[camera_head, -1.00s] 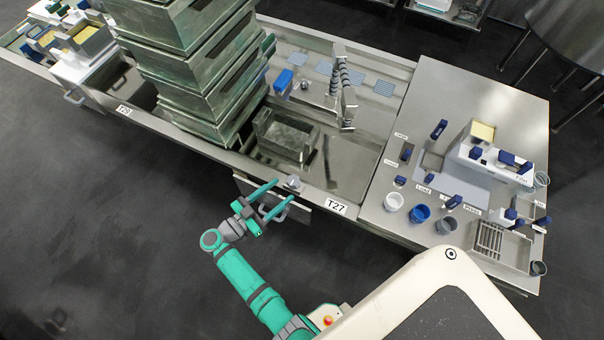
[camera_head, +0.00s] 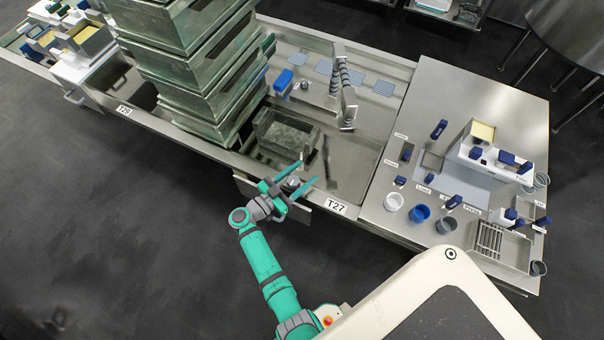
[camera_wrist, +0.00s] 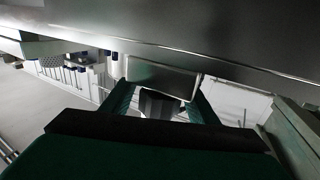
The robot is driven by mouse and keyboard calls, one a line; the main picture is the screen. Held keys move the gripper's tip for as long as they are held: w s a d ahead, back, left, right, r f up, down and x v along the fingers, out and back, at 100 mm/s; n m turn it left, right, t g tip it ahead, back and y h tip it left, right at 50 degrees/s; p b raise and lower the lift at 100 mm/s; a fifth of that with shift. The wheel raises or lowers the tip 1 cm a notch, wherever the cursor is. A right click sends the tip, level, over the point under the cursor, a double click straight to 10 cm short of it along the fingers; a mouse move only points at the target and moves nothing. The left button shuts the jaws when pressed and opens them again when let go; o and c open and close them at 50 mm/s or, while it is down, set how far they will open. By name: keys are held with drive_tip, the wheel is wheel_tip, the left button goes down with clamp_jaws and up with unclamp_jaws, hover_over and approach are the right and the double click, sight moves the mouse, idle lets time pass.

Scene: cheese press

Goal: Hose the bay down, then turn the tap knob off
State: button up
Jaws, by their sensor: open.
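A grey tap knob (camera_head: 293,183) sits on the front edge of the bay (camera_head: 352,170) labelled T27. My gripper (camera_head: 308,170) is open, its two fingers reaching either side of the knob in the head view. In the wrist view the gripper (camera_wrist: 162,100) has a dark block-like piece (camera_wrist: 158,104) between its fingers, with a grey panel (camera_wrist: 160,77) beyond; I cannot tell whether the fingers touch it. A post with a dark coiled hose (camera_head: 345,88) stands in the bay.
A tall stack of green-grey crates (camera_head: 200,95) stands left of the knob, with a small open box (camera_head: 287,135) behind it. A blue block (camera_head: 284,80) lies farther back. The right worktop (camera_head: 480,100) holds cups and blue-handled tools. The dark floor (camera_head: 120,230) in front is clear.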

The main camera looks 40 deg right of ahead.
sight(291, 176)
drive_tip(key=c, duration=1)
drive_tip(key=shift+t, duration=0.3)
drive_tip(key=n+t+y, duration=0.1)
drive_tip(key=n+t, duration=0.1)
drive_tip(key=w+n+t, duration=0.1)
drive_tip(key=n+t, duration=0.1)
drive_tip(key=t, duration=0.1)
drive_tip(key=shift+a+y, duration=0.2)
drive_tip(key=shift+y, duration=0.2)
drive_tip(key=n+t+y, duration=0.2)
drive_tip(key=t, duration=0.1)
drive_tip(key=w+n+t+y, duration=0.1)
drive_tip(key=shift+a+t, duration=0.35)
drive_tip(key=shift+t, duration=0.05)
drive_tip(key=shift+w+a+n+t+y, duration=0.25)
drive_tip(key=shift+n+t+y, duration=0.45)
drive_tip(key=shift+y, duration=0.2)
drive_tip(key=shift+w+a+n+t+y, duration=0.1)
drive_tip(key=shift+a+n+t+y, duration=0.1)
drive_tip(key=shift+n+t+y, duration=0.55)
drive_tip(key=shift+w+a+n+t+y, duration=0.25)
drive_tip(key=shift+n+t+y, duration=0.2)
drive_tip(key=shift+n+y, duration=0.5)
drive_tip(key=shift+a+n+t+y, duration=0.2)
drive_tip(key=shift+n+t+y, duration=0.35)
drive_tip(key=shift+y, duration=0.75)
drive_tip(key=shift+a+n+y, duration=0.15)
drive_tip(key=shift+n+y, duration=0.6)
drive_tip(key=shift+y, duration=0.15)
